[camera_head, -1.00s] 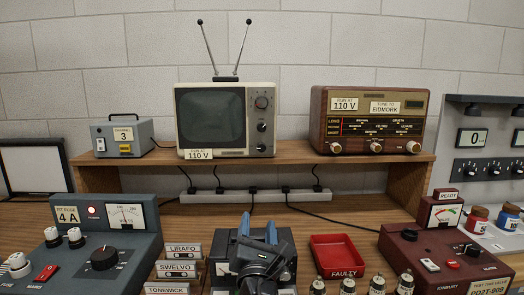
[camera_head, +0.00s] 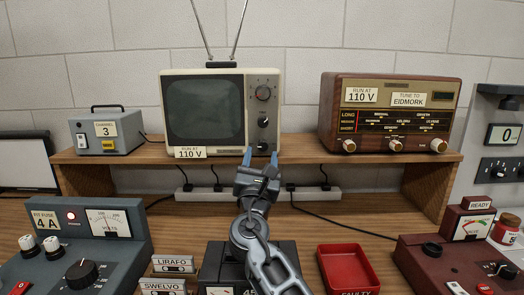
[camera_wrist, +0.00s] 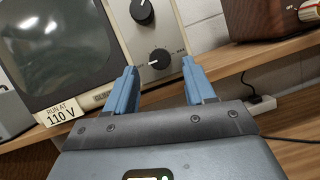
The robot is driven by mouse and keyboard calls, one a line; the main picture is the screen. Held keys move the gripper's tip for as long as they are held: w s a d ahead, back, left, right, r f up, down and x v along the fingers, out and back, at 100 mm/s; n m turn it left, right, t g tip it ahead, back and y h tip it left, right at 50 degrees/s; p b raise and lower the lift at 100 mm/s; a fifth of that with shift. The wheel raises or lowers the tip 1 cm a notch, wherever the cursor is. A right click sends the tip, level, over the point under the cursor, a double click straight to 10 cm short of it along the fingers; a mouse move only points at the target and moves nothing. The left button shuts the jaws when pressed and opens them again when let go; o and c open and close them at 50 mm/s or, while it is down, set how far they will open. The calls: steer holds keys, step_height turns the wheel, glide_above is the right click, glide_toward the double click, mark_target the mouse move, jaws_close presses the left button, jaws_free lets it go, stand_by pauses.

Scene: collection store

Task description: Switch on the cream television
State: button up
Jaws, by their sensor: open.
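The cream television (camera_head: 218,74) stands on the wooden shelf, its grey screen dark, with a "RUN AT 110 V" label under it. Its control panel on the right has an upper knob (camera_head: 263,93) and a lower knob (camera_head: 263,122); a third, at the bottom, is partly hidden by my gripper. In the wrist view the television (camera_wrist: 110,22) shows its lower knob (camera_wrist: 159,58) just beyond the fingers. My gripper (camera_head: 261,158) is open and empty, in front of the television's lower right corner. It also shows in the wrist view (camera_wrist: 164,85), with two blue fingers apart.
A brown radio (camera_head: 388,113) stands right of the television, a grey box (camera_head: 107,132) marked "3" left. A white power strip (camera_head: 320,194) lies beneath the shelf (camera_head: 295,165). Below are a blue meter unit (camera_head: 120,258), a red tray (camera_head: 345,268) and a maroon tester (camera_head: 440,250).

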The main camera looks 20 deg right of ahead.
mark_target(263, 145)
steer(key=shift+x, duration=1.25)
steer(key=shift+c, duration=0.5)
jaws_close()
